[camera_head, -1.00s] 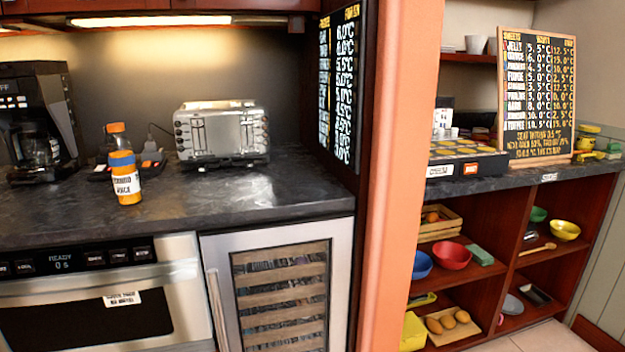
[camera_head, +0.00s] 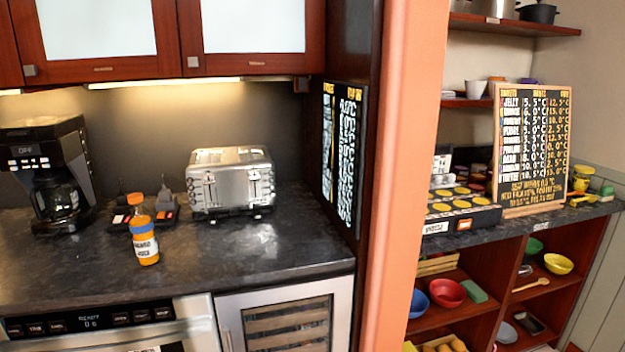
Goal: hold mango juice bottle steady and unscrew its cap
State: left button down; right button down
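The mango juice bottle (camera_head: 144,240) stands upright on the dark stone counter in the head view. It has orange juice, a white label, a blue band and an orange cap (camera_head: 136,199). The cap sits on the bottle's neck. Neither of my grippers shows in the view, and nothing touches the bottle.
A silver toaster (camera_head: 232,181) stands right of the bottle. A black coffee maker (camera_head: 50,172) stands to the left. Dark small items with orange parts (camera_head: 165,212) lie behind the bottle. The counter (camera_head: 230,250) is clear in front. An orange pillar (camera_head: 400,180) separates the shelves.

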aim_at(141, 221)
jog(key=i+l+u, duration=0.3)
jog(key=i+l, duration=0.15)
jog(key=i+l+u, duration=0.3)
jog(key=i+l, duration=0.3)
